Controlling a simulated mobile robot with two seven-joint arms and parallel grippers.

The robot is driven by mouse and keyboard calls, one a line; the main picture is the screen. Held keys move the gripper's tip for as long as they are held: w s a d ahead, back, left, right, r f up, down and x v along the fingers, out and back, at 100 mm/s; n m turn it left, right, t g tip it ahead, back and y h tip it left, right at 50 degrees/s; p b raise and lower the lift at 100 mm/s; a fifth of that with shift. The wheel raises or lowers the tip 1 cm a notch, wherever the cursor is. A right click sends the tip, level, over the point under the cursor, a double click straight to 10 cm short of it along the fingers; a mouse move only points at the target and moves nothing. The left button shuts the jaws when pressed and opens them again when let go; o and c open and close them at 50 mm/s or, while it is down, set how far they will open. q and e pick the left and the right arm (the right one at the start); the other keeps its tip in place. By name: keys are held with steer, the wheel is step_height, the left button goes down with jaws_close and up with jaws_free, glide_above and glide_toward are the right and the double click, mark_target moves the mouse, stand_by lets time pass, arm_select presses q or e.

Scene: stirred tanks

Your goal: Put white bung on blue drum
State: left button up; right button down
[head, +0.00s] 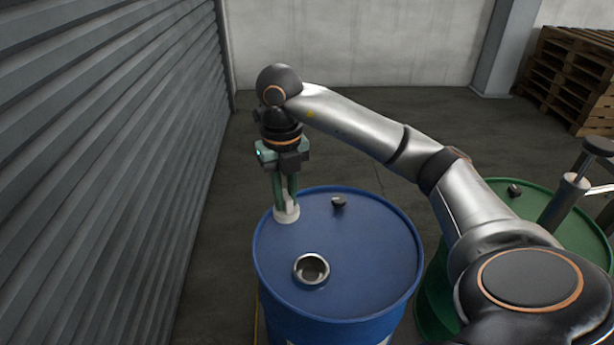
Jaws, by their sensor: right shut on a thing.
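The blue drum (365,275) stands upright in the lower middle of the head view. Its lid has an open round bunghole (311,269) with a metal rim near the front and a small dark plug (338,202) towards the back. My right gripper (287,198) points down over the drum's back left edge. It is shut on the white bung (287,214), which is at the drum's rim, left of the dark plug and behind the bunghole. I cannot tell whether the bung touches the lid. My left gripper is not in view.
A green drum (530,205) stands close on the right, with a grey pump-like fitting (572,190) on it. A ribbed metal wall (110,150) runs along the left. Wooden pallets (575,75) are stacked at the back right. The floor behind the blue drum is clear.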

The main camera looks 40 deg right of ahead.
steer(key=w+d+f, duration=0.1)
steer(key=d+f, duration=0.1)
steer(key=w+d+f+b, duration=0.1)
steer(key=w+d+f, duration=0.2)
steer(key=d+f, duration=0.1)
steer(key=shift+w+d+f+b, duration=0.2)
steer(key=shift+d+f+b, duration=0.05)
steer(key=shift+f+b, duration=0.1)
steer(key=shift+w+d+f, duration=0.1)
steer(key=shift+f, duration=0.1)
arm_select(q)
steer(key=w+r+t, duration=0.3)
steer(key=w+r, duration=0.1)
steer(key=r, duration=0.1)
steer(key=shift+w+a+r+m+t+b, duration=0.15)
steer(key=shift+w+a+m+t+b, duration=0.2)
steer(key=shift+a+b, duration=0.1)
arm_select(e)
steer(key=f, duration=0.3)
steer(key=shift+w+d+f, duration=0.15)
steer(key=shift+d+f, duration=0.1)
steer(key=shift+f, duration=0.05)
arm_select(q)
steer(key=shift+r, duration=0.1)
arm_select(e)
steer(key=shift+f, duration=0.15)
steer(key=c, duration=0.8)
jaws_free()
